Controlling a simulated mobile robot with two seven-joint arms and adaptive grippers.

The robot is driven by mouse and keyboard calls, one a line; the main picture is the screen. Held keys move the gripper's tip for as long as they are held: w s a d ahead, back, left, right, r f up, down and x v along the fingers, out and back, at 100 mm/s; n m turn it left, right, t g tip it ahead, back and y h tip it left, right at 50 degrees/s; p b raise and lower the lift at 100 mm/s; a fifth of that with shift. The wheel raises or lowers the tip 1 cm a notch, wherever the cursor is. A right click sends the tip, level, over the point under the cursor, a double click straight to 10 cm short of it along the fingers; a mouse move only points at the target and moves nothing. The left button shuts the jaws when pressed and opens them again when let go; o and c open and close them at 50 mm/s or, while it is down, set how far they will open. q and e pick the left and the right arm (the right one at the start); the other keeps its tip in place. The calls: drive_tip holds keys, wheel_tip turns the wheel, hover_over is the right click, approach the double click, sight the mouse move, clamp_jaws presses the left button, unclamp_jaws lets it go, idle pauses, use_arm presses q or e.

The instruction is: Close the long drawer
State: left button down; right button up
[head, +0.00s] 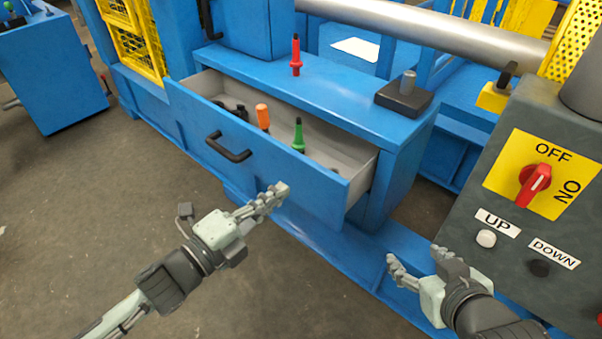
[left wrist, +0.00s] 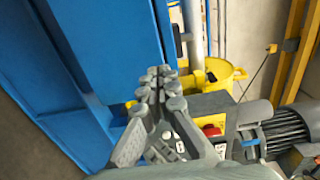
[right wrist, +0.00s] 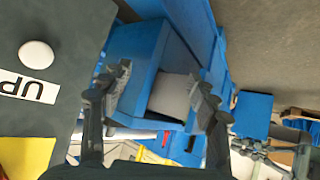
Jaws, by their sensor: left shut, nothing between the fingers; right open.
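The long drawer (head: 258,155) is a blue-fronted drawer with a grey inside and a black handle (head: 228,147). It stands pulled out of the blue cabinet in the head view. Inside lie an orange-handled tool (head: 262,117), a green-handled tool (head: 298,136) and dark items. My left gripper (head: 280,190) is shut and empty, in front of the drawer face, right of the handle; I cannot tell if it touches. It also shows shut in the left wrist view (left wrist: 158,82). My right gripper (head: 416,268) is open and empty, beside the control panel; its spread fingers show in the right wrist view (right wrist: 155,92).
A grey control panel (head: 460,205) with a red switch and UP and DOWN buttons stands at the right. A red tool (head: 295,56) and a black block (head: 404,96) are on the cabinet top. The floor (head: 70,220) at the left is clear.

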sight(311, 166)
use_arm(q)
drive_tip(key=x, duration=0.6)
drive_tip(key=shift+w+d, duration=0.25)
drive_tip(key=shift+w, duration=0.1)
use_arm(e)
drive_tip(key=shift+s+d+f+g, duration=0.3)
drive_tip(key=shift+d+f, duration=0.1)
use_arm(q)
drive_tip(key=shift+w+d, duration=0.15)
drive_tip(key=shift+w, duration=0.1)
drive_tip(key=x, duration=1.1)
drive_tip(key=shift+w+d+p, duration=0.2)
drive_tip(key=shift+p, duration=0.2)
drive_tip(key=shift+w+d, duration=0.2)
drive_tip(key=shift+r, duration=0.2)
use_arm(e)
drive_tip(key=shift+s+d+f+g+h, duration=0.3)
drive_tip(key=shift+s+d+f+g, duration=0.15)
drive_tip(key=shift+s+d, duration=0.2)
drive_tip(key=shift+s+d+f+g+h, duration=0.35)
drive_tip(key=shift+s+d+f, duration=0.15)
drive_tip(key=shift+s, duration=0.1)
